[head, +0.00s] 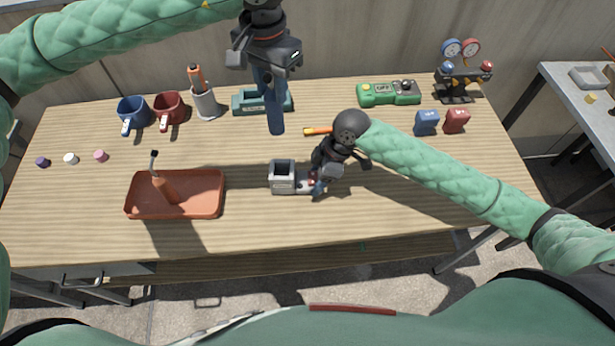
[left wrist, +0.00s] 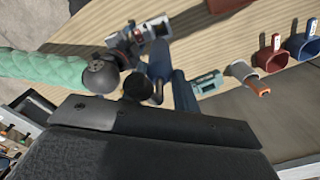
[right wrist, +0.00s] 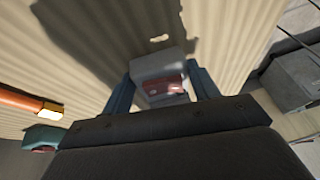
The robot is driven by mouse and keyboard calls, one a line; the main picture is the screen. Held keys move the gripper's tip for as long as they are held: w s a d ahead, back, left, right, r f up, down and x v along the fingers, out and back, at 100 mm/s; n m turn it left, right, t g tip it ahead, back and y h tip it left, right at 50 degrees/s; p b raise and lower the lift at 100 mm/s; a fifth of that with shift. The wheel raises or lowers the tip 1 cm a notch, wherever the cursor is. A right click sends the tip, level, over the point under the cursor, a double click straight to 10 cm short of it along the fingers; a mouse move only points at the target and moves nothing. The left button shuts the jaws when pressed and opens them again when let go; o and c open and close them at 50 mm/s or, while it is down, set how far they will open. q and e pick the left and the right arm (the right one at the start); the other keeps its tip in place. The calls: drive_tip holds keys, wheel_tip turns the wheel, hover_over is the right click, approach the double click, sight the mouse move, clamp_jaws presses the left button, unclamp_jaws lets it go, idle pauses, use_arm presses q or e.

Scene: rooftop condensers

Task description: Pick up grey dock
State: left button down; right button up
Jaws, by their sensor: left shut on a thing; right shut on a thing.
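The grey dock (head: 283,178) is a small box with an open top, at the middle of the bench in the head view. My right gripper (head: 318,190) is shut on its right end. In the right wrist view the grey dock (right wrist: 158,66) shows a reddish part between the two blue fingers. I cannot tell whether it touches the bench. My left gripper (head: 275,128) points down above the bench, behind the grey dock and apart from it. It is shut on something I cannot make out. The grey dock also shows in the left wrist view (left wrist: 155,28).
A teal dock (head: 243,103) stands behind my left gripper. Mugs (head: 132,112) and a holder (head: 205,104) stand back left; a green device (head: 375,96) and gauges stand back right. The front right is clear.

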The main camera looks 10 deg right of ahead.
wheel_tip(320, 180, up, 9)
drive_tip(key=shift+f, duration=4.3)
drive_tip(key=shift+f, duration=0.35)
drive_tip(key=o, duration=1.2)
drive_tip(key=shift+o, duration=0.2)
